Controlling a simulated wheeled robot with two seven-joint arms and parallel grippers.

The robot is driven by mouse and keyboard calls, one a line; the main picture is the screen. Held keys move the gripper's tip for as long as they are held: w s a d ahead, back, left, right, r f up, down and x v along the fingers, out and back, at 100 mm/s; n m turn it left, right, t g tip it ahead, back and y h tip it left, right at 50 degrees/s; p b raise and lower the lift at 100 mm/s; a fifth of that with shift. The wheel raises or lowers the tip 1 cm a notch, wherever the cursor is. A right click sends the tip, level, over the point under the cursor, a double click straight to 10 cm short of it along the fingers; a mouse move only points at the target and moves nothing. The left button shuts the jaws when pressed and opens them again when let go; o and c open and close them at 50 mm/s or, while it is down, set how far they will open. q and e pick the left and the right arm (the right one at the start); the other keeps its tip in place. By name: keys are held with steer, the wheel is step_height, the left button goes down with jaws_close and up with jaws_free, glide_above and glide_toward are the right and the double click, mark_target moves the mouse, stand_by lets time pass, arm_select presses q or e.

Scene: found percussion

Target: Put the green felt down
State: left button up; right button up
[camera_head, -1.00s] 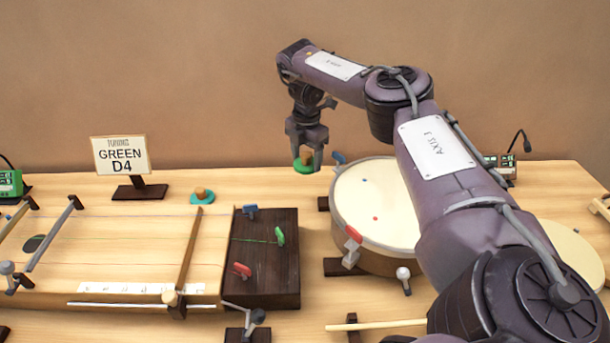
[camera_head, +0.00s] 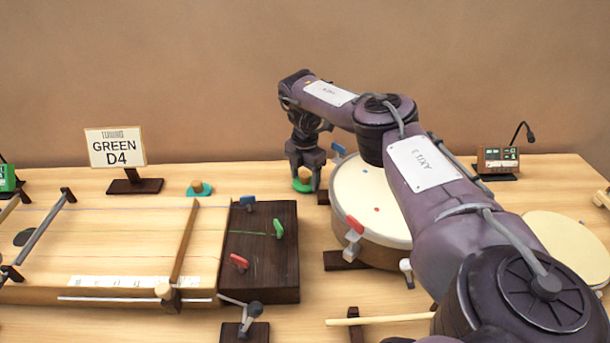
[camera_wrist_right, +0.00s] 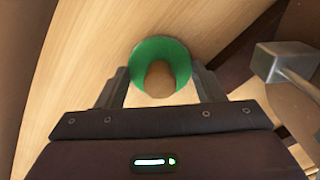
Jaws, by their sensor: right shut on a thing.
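The green felt (camera_head: 303,185) is a round green disc with a wooden knob. It is at the back of the table, between the string board and the drum. My right gripper (camera_head: 304,176) points down and is shut on its knob. In the right wrist view the green felt (camera_wrist_right: 160,52) shows between the two fingers (camera_wrist_right: 160,85), around the knob. The felt is at or very near the table top; I cannot tell if it touches. My left gripper is not in view.
The drum (camera_head: 368,205) stands close to the right of the gripper. The string board (camera_head: 130,235) with its dark peg block (camera_head: 275,290) is to the left and in front. A teal felt (camera_head: 199,191) lies further left, near the sign (camera_head: 116,147). Bare table lies between.

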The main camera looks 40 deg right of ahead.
mark_target(305, 174)
steer(key=o, duration=1)
steer(key=shift+f, duration=0.15)
steer(key=shift+c, duration=0.2)
step_height(305, 174, up, 12)
steer(key=p, duration=0.4)
steer(key=shift+r, duration=0.2)
